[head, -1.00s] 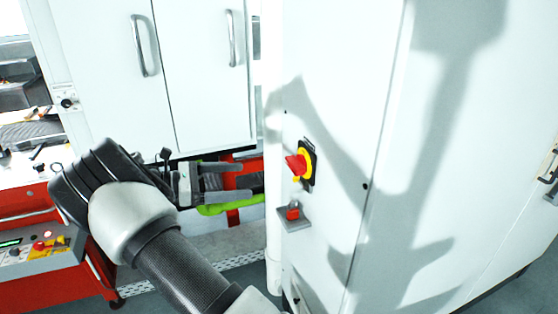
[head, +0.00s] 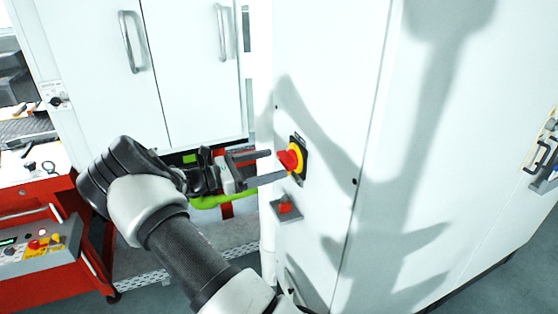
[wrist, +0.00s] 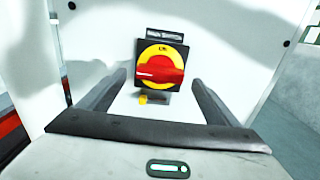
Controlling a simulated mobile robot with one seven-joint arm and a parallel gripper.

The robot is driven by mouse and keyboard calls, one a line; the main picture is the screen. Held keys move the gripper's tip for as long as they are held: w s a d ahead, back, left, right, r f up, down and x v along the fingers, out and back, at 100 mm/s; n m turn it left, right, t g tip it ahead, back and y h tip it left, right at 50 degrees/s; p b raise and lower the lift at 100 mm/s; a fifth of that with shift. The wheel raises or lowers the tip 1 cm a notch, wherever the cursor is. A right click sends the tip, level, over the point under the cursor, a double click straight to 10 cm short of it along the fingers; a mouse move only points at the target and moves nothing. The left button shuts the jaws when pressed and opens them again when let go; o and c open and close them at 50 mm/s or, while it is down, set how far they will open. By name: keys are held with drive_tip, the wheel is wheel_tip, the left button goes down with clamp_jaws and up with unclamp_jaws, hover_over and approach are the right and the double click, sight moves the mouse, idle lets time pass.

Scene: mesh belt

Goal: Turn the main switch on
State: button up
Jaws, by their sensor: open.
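The main switch is a red rotary handle (head: 288,160) on a yellow disc and black square plate, mounted on the white cabinet's front. In the wrist view the red handle (wrist: 160,72) lies about horizontal, under a dark label plate. My gripper (head: 278,166) points at the switch from the left, its fingertips close to the handle. In the wrist view my gripper (wrist: 158,82) is open, with one finger on each side below the switch and nothing between them. I cannot tell whether a finger touches the handle.
A grey bracket with a red part (head: 285,206) sits below the switch. A white double-door cabinet (head: 195,70) stands behind on the left. A red cart (head: 40,270) with a control box is at lower left. The white cabinet face (head: 330,60) around the switch is flat.

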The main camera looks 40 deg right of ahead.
sight(282, 161)
drive_tip(key=shift+x, duration=1.75)
drive_tip(key=c, duration=1.1)
drive_tip(key=shift+o, duration=0.2)
